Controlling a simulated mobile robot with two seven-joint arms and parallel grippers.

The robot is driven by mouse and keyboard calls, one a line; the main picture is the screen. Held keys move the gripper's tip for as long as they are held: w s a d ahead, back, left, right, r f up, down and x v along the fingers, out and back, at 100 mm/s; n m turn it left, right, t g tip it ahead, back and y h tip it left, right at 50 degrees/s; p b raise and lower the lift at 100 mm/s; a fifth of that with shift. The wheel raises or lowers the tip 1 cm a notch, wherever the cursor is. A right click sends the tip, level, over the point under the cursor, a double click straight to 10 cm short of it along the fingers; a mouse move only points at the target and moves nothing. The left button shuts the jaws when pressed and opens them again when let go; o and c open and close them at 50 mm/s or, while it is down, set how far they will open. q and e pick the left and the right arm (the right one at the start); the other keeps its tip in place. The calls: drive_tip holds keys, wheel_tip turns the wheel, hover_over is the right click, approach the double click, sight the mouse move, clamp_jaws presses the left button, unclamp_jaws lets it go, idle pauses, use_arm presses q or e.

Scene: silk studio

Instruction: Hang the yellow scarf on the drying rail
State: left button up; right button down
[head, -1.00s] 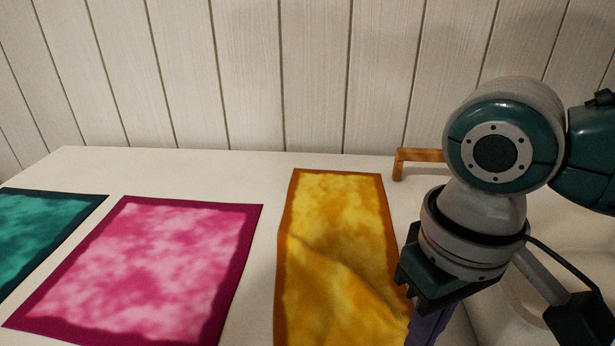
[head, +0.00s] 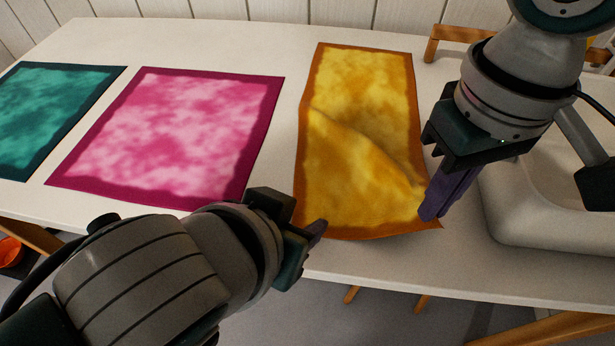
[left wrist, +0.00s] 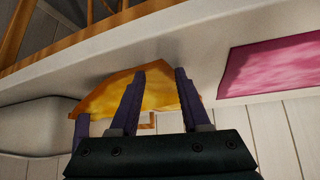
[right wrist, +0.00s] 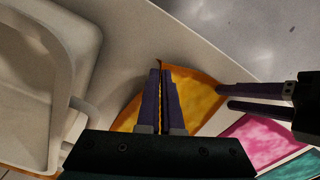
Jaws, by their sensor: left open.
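The yellow scarf (head: 350,160), with an orange border, lies on the white table with a diagonal fold running to its near right corner. My right gripper (head: 437,203) is at that corner with its purple fingers close together on the cloth; a bit of orange border shows at their tips in the right wrist view (right wrist: 161,72). My left gripper (head: 318,230) is near the scarf's near left corner. Its fingers are apart in the left wrist view (left wrist: 160,73), with the scarf (left wrist: 158,95) behind them; contact is unclear. A wooden rail (head: 465,34), apparently the drying rail, stands at the back right, partly hidden by my right arm.
A pink cloth (head: 170,135) and a teal cloth (head: 50,110) lie flat to the left. A white basin (head: 530,235) is on the right, close to my right gripper. The table's front edge runs just below the scarf. A plank wall stands behind.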

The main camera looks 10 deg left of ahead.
use_arm(q)
drive_tip(key=shift+s+a+f, duration=0.1)
drive_tip(key=shift+a+f, duration=0.1)
clamp_jaws()
idle(0.3)
idle(0.4)
drive_tip(key=shift+d+r, duration=0.1)
drive_tip(key=shift+r, duration=2.5)
